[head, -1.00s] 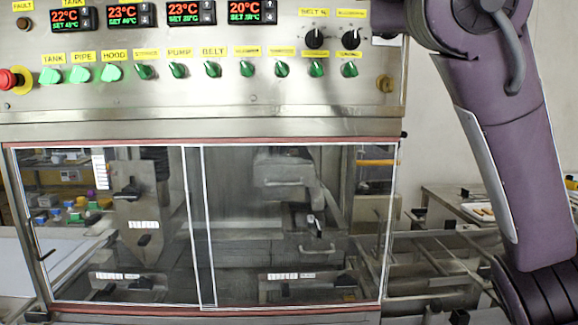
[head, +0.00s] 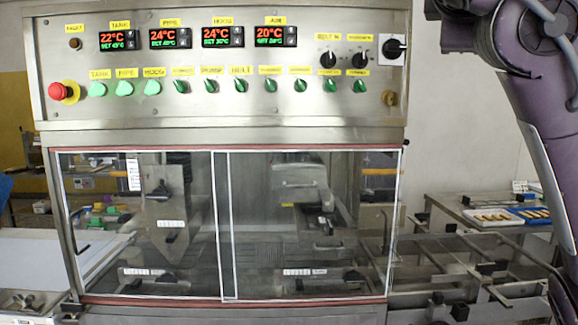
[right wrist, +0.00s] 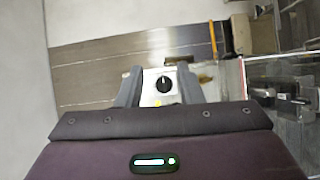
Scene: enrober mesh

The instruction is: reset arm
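My right arm (head: 545,110) comes down the right edge of the head view; its gripper is outside that view. In the right wrist view my right gripper (right wrist: 160,87) has its two grey fingers apart with nothing held between them. A black rotary knob (right wrist: 163,84) on a white plate shows between and beyond the fingers; I cannot tell the distance. A black knob on a white plate (head: 396,48) also sits at the control panel's upper right in the head view. My left gripper is not in view.
The steel control panel (head: 220,115) has lit displays, green switches and a red emergency button (head: 58,91). Below it is a glazed cabinet (head: 225,225). A white surface (head: 30,260) lies left. Trays of pieces (head: 492,217) stand on a table at right.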

